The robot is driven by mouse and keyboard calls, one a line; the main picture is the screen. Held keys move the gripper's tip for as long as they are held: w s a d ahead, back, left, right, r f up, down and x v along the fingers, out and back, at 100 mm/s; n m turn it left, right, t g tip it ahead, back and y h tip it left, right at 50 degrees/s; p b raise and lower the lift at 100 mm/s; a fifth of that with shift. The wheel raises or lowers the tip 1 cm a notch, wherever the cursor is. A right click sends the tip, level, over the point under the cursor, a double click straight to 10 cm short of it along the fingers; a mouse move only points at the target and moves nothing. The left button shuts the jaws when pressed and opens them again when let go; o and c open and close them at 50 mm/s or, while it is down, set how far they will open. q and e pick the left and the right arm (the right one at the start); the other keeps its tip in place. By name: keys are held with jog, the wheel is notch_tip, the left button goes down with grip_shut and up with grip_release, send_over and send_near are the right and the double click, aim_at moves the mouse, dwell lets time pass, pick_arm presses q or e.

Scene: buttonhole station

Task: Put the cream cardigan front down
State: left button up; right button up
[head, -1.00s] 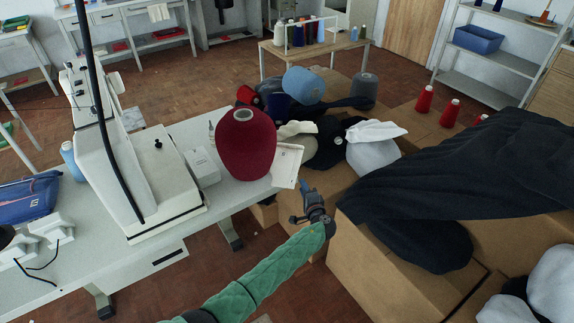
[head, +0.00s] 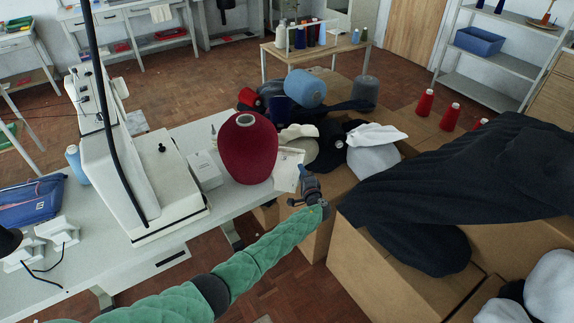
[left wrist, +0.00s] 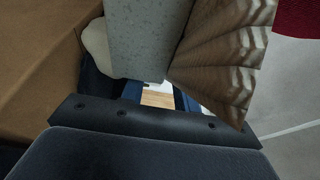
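A pale cream panel (head: 287,172) with small dark marks is at the right end of the white table, beside the crimson cone; I take it for the cardigan front. My left gripper (head: 303,175) is close against its right edge. In the left wrist view, a bunched, ribbed beige cloth (left wrist: 222,60) and a grey speckled surface (left wrist: 143,40) hide the fingertips. A gap shows between the blue finger bases. I cannot tell whether the fingers grip the cloth. My right gripper is not in view.
The crimson cone (head: 248,150) and a white sewing machine (head: 150,170) stand on the white table (head: 235,198). Cardboard boxes (head: 375,265) stand to the right, with dark cloth (head: 470,180) draped over them. Caps and cones crowd the area behind. Brown floor shows between table and boxes.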

pick_arm(q)
jog(key=shift+w, duration=0.15)
grip_shut()
jog(key=shift+a+r, duration=0.1)
dwell(0.3)
